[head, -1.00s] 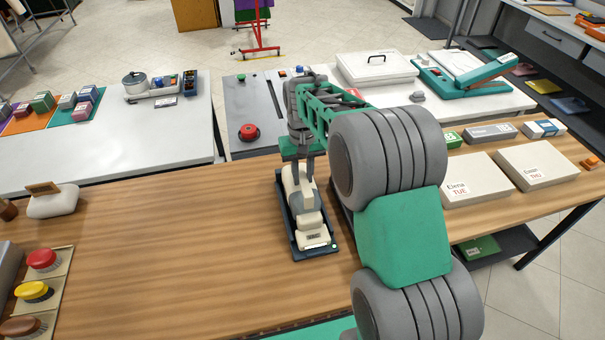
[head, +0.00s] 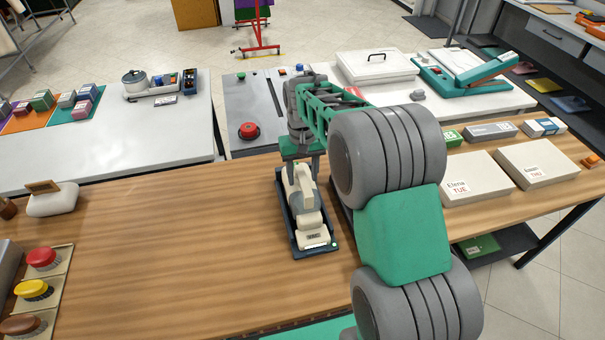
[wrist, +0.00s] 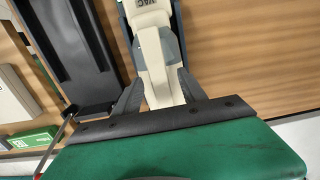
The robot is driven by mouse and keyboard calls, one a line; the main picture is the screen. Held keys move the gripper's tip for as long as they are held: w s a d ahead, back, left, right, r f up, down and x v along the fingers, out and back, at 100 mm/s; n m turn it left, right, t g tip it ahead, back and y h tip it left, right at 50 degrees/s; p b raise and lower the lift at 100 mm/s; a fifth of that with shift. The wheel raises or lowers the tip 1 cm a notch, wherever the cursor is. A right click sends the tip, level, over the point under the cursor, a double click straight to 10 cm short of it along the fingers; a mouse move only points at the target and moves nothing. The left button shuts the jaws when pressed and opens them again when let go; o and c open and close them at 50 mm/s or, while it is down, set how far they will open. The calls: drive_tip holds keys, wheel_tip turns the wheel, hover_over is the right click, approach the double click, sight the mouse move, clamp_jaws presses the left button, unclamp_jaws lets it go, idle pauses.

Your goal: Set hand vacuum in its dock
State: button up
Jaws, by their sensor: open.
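The cream and grey hand vacuum (head: 309,219) lies in a dark, tray-like dock (head: 291,232) on the wooden counter, its long side pointing toward me. It also shows in the wrist view (wrist: 152,60), with a "VAC" label at the top. My gripper (head: 302,176) is open over the vacuum's far end, one finger on each side of it. In the wrist view the fingers (wrist: 160,95) stand apart beside the vacuum's narrow part. Whether they touch it I cannot tell.
A dark empty tray (wrist: 75,50) lies beside the dock, mostly hidden by my arm in the head view. White boxes (head: 476,179) stand to the right. Brushes (head: 35,291) and a cream block-like item (head: 52,200) are at left. The counter between is clear.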

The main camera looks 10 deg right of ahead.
drive_tip(key=shift+f, duration=0.1)
wheel_tip(320, 180, up, 8)
drive_tip(key=shift+w+b, duration=0.15)
drive_tip(key=shift+b, duration=0.45)
drive_tip(key=shift+w, duration=0.4)
drive_tip(key=shift+w+f+t, duration=0.25)
drive_tip(key=shift+f+t, duration=0.15)
drive_tip(key=shift+f, duration=0.5)
drive_tip(key=shift+g, duration=0.3)
drive_tip(key=s+f, duration=0.1)
drive_tip(key=f, duration=0.1)
drive_tip(key=s+f, duration=0.1)
drive_tip(key=f, duration=0.1)
drive_tip(key=shift+s, duration=0.3)
drive_tip(key=s+f, duration=0.1)
drive_tip(key=s, duration=0.1)
drive_tip(key=s+f, duration=0.1)
drive_tip(key=s, duration=0.1)
drive_tip(key=s+f, duration=0.1)
drive_tip(key=s, duration=0.1)
drive_tip(key=shift+s+f, duration=0.1)
drive_tip(key=shift+s, duration=0.1)
drive_tip(key=s+r, duration=0.2)
drive_tip(key=s, duration=1)
wheel_tip(320, 180, up, 7)
drive_tip(key=t, duration=0.4)
drive_tip(key=shift+s, duration=0.3)
